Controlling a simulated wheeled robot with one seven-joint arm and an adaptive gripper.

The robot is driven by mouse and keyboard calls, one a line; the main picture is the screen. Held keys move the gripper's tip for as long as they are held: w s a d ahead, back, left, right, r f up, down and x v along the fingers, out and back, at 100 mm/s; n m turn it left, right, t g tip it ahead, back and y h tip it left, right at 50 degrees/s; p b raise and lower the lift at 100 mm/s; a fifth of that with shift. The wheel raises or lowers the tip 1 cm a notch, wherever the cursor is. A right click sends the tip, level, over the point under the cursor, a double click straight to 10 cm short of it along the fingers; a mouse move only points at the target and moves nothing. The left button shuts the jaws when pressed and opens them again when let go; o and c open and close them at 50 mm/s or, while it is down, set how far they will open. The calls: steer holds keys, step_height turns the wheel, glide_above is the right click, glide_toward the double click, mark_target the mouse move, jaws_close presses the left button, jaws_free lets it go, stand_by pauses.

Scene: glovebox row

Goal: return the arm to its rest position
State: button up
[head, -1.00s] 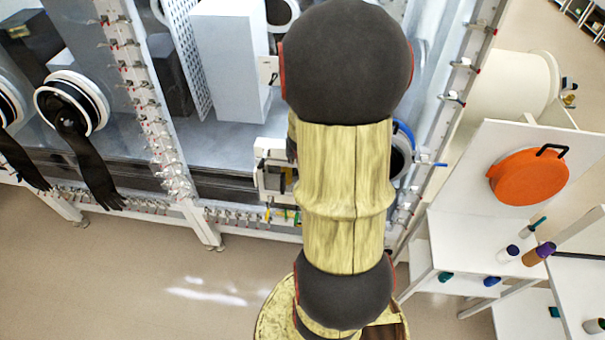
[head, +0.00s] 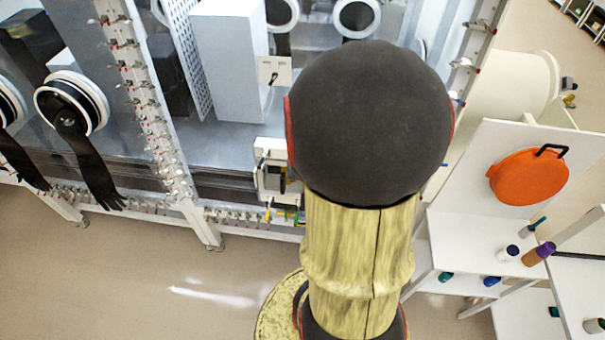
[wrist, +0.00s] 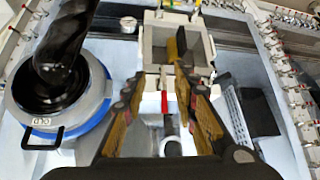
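My arm (head: 365,150), dark rounded joints with yellow-tan sleeves, rises large in the middle of the head view. It hides my gripper there. In the wrist view my gripper (wrist: 158,78) shows its two yellow-and-black fingers spread apart, with nothing clearly held between them. Beyond and between the fingers are a pale box-like fixture (wrist: 205,47) and a small red part (wrist: 165,102).
The glovebox front has clamped posts (head: 145,95), round ports and hanging black gloves (head: 95,165). A blue-rimmed round port (wrist: 95,115) is left of the fingers. At right stands a white shelf (head: 465,240) with an orange round lid (head: 528,178) and bottles. Floor (head: 130,270) at lower left is clear.

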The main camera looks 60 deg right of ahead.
stand_by(0.7)
steer(key=w+a+f+n+t+y+b, duration=0.1)
steer(key=a+f+n+b, duration=0.4)
steer(key=a+b, duration=1.2)
steer(key=a+f+n+y+b, duration=0.4)
steer(key=a+f+n+b, duration=0.2)
steer(key=a+b, duration=1)
steer(key=shift+w+a+f+t+b, duration=0.35)
steer(key=shift+f+t+b, duration=0.1)
steer(key=shift+b, duration=0.1)
steer(key=shift+d, duration=0.1)
